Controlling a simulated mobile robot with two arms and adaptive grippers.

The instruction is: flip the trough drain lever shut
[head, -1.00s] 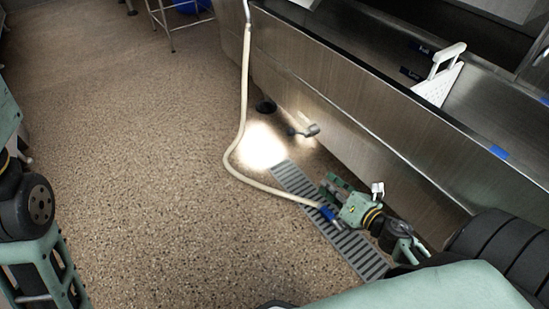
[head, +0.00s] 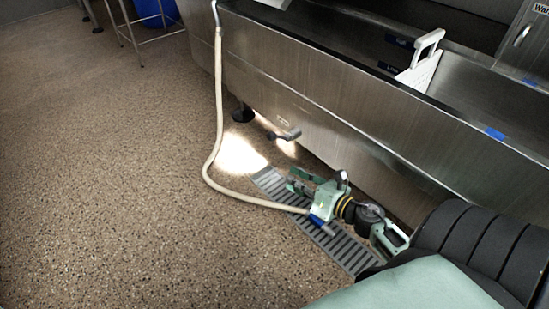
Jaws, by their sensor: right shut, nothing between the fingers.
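The trough (head: 330,100) is a long stainless steel basin along the right. Its drain lever (head: 287,134), a grey handle, sticks out low on the front wall, just below a small label. My right gripper (head: 293,180), pale green, is shut and empty, low in front of the trough and above the floor grate. Its fingertips point left, below the lever in the picture and apart from it. My left gripper is out of view.
A cream hose (head: 216,130) hangs from the trough and curves over the floor to a blue nozzle (head: 319,221) by the grate (head: 345,250). Floor at left is clear.

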